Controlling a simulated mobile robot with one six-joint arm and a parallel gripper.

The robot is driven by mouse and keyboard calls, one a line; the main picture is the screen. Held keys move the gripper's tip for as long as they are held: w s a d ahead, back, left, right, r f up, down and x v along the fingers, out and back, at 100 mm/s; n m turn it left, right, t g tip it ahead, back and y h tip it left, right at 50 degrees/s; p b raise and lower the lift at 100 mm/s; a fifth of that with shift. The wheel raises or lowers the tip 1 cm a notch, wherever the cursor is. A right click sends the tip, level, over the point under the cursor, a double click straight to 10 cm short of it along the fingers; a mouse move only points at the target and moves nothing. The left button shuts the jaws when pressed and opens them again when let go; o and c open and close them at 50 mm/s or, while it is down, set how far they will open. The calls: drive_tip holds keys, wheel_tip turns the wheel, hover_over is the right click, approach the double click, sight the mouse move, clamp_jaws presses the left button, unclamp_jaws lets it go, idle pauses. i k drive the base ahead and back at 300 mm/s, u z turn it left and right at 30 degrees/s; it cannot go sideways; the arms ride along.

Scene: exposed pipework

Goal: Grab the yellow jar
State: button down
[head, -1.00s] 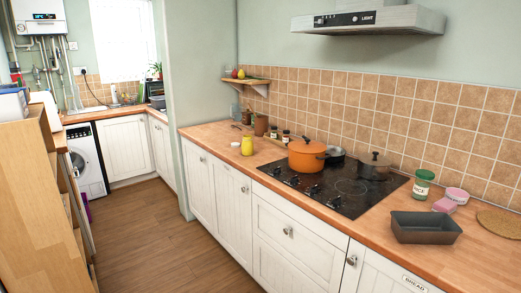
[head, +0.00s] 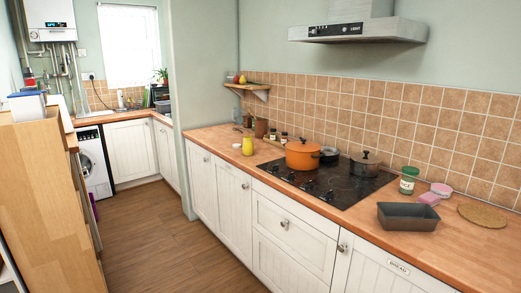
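The yellow jar (head: 248,145) stands upright on the wooden counter (head: 205,140), left of the hob. A small white round item (head: 236,146) sits just left of it. Nothing covers the jar. My gripper does not show in the head view.
An orange pot (head: 303,154) and dark pans stand on the black hob (head: 330,183), right of the jar. Small jars (head: 279,136) stand behind it near the tiled wall. A wooden shelf unit (head: 45,195) stands on the left. The wooden floor (head: 165,235) between is clear.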

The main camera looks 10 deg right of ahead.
sight(249, 144)
drive_tip(key=u, duration=0.3)
drive_tip(key=i, duration=2.15)
drive_tip(key=u, duration=0.1)
